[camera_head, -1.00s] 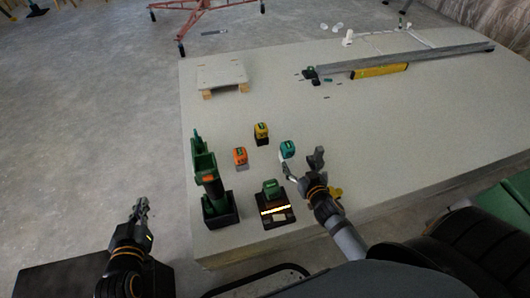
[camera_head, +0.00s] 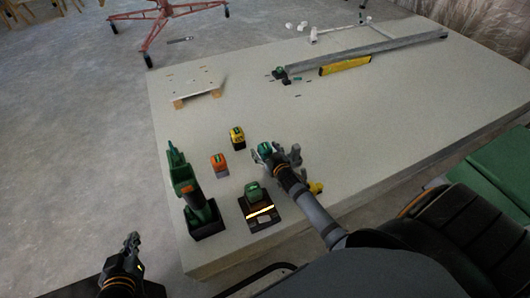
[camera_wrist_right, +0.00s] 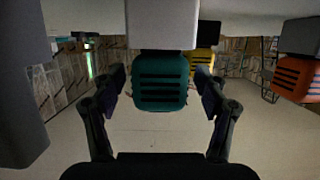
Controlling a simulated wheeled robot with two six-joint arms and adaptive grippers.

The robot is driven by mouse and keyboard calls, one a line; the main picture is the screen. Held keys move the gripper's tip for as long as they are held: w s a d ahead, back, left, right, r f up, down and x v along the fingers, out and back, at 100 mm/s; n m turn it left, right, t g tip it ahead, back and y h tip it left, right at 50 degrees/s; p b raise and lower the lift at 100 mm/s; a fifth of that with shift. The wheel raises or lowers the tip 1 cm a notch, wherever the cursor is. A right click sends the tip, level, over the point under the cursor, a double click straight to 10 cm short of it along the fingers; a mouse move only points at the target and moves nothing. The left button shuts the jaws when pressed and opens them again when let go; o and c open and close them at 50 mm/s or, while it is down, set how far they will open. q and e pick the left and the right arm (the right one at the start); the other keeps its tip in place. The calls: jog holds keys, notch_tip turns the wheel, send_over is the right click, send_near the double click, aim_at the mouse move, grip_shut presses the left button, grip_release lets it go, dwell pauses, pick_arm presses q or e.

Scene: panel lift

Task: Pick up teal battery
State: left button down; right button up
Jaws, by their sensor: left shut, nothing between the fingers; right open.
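The teal battery (camera_head: 264,148) stands on the table, partly covered by my right gripper (camera_head: 277,156) in the head view. In the right wrist view the teal battery (camera_wrist_right: 160,82) sits between the two spread fingers of my right gripper (camera_wrist_right: 160,88), with a gap visible on its left side. My right gripper is open. My left gripper (camera_head: 133,245) is shut and empty, low at the left, off the table's edge and away from the battery.
A yellow battery (camera_head: 237,137) and an orange battery (camera_head: 219,163) stand left of the teal one. A green drill (camera_head: 185,180) and a charger (camera_head: 260,214) holding a green battery (camera_head: 253,191) are nearer. The table's (camera_head: 400,110) right half is mostly clear.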

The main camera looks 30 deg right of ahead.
jog(key=shift+w, duration=0.1)
jog(key=c, duration=1.4)
jog(key=shift+o, duration=0.2)
jog(key=shift+r, duration=0.1)
